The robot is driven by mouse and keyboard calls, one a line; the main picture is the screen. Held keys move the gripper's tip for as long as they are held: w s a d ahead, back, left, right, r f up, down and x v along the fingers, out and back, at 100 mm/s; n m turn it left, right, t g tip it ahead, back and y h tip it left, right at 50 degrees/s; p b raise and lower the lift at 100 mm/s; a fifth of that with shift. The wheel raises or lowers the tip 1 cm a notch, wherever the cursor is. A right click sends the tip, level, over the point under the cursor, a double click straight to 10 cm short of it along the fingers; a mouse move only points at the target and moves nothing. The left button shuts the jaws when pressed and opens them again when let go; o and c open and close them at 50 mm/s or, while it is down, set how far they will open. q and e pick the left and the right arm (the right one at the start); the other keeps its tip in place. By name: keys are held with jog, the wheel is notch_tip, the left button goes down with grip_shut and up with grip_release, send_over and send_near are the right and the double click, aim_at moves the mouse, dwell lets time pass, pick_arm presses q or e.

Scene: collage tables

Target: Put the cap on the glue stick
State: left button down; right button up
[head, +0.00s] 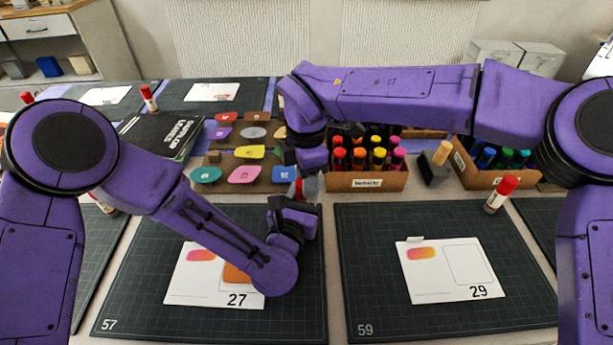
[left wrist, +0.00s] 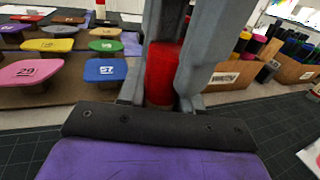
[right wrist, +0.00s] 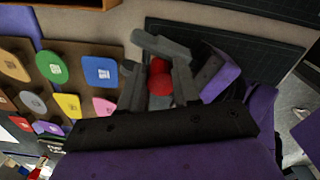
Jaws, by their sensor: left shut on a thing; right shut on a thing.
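My left gripper (head: 298,197) is above the back edge of the mat marked 57 and shut on a red cylinder, the glue stick (left wrist: 162,72), which stands roughly upright between the fingers. My right gripper (head: 309,178) comes down from above, close over the left one. In the right wrist view its fingers are shut on a small round red piece, the cap (right wrist: 160,85). More red shows just beyond it, near the left gripper's grey fingers (right wrist: 162,45). The fingers hide most of both parts, and I cannot tell whether cap and stick touch.
Numbered coloured pads (head: 243,174) stand on a brown rack left of the grippers. A cardboard box of markers (head: 367,181) is close on the right. Cards lie on both front mats.

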jog(key=shift+f, duration=0.4)
jog(key=shift+r, duration=0.1)
jog(key=shift+r, duration=0.5)
jog(key=shift+r, duration=0.2)
dwell(0.6)
jog(key=shift+s+d+f, duration=0.1)
jog(key=shift+f, duration=0.85)
dwell(0.5)
jog(key=shift+r, duration=0.1)
jog(key=shift+r, duration=0.5)
jog(key=shift+r, duration=0.35)
dwell(0.5)
